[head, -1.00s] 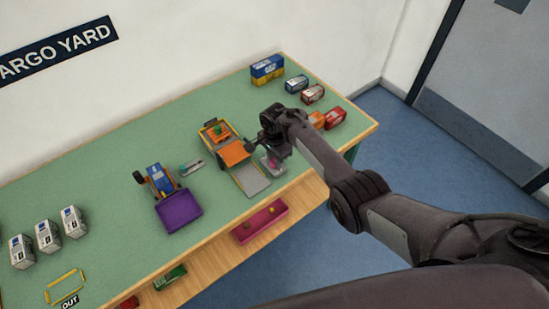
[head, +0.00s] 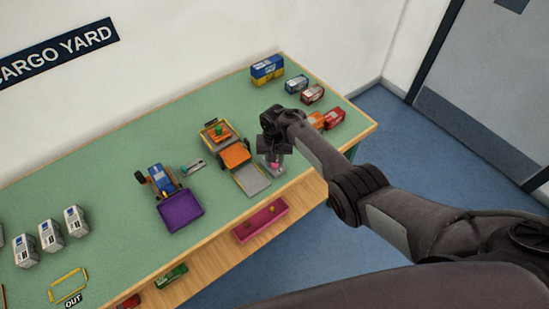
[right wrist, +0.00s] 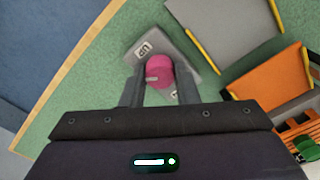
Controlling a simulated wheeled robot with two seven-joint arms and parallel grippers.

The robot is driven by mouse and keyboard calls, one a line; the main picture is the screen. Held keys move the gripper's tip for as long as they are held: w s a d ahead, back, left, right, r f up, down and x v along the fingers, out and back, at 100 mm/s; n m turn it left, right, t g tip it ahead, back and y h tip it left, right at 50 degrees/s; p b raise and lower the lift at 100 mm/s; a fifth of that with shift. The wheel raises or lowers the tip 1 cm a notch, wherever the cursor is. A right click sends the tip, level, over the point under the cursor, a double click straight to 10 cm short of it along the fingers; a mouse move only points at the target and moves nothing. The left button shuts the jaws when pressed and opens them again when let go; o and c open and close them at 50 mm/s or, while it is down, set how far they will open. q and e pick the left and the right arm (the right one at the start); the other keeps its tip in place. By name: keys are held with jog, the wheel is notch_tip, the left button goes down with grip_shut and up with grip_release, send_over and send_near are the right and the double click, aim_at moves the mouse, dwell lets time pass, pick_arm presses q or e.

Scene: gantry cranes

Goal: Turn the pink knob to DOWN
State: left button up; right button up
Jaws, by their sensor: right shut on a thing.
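The pink knob (right wrist: 158,72) sits on a grey plate (right wrist: 182,45) in the right wrist view. A label that seems to read UP shows upside down on the plate; another label beside the knob is mostly hidden. My right gripper (right wrist: 158,84) has one finger on each side of the knob and is shut on it. In the head view my right gripper (head: 271,153) points down over the knob (head: 274,167), at the table's front edge, and partly hides the plate. My left gripper is not in view.
A purple tray (head: 180,210) lies further left. A pink bin (head: 261,220) sits on the shelf below. The green table (head: 110,165) has free room behind.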

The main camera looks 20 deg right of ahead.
jog(key=n, duration=0.6)
jog(key=shift+n, duration=0.3)
jog(key=n+b, duration=0.1)
jog(key=n, duration=0.5)
jog(key=shift+f, duration=0.1)
jog(key=n+b, duration=0.2)
jog(key=n, duration=0.4)
jog(key=shift+n, duration=0.3)
jog(key=n+b, duration=0.2)
jog(key=n, duration=0.4)
jog(key=o, duration=1)
jog(key=shift+c, duration=0.2)
